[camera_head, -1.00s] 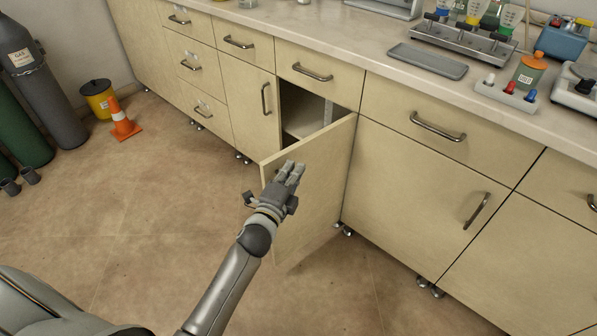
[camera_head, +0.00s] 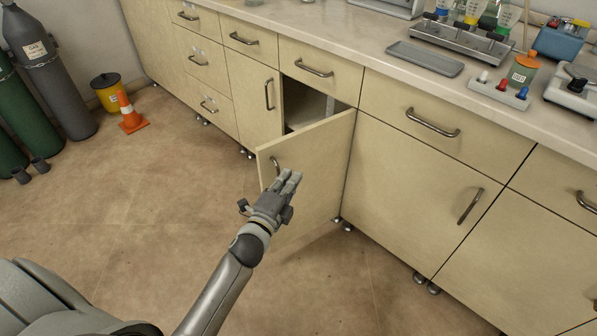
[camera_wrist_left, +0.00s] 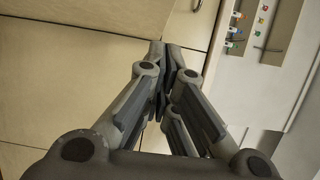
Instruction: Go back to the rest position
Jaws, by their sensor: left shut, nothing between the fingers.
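My left gripper (camera_head: 290,178) is in front of the open cabinet door (camera_head: 318,165) in the head view, with its arm coming up from the bottom left. Its fingers are shut and hold nothing. The door stands swung out from the lower cabinet, and its handle (camera_head: 276,164) shows just past the gripper. Whether the gripper touches the door is hard to tell, but the fingers look apart from the handle. In the left wrist view the closed fingers (camera_wrist_left: 167,50) meet in front of pale cabinet fronts. My right gripper is not in view.
The open compartment (camera_head: 305,105) looks empty where visible. A counter (camera_head: 380,25) carries a grey tray (camera_head: 425,58) and lab items. Gas cylinders (camera_head: 45,70), a yellow bin (camera_head: 108,92) and an orange cone (camera_head: 131,115) stand at the left. The floor (camera_head: 130,190) between is clear.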

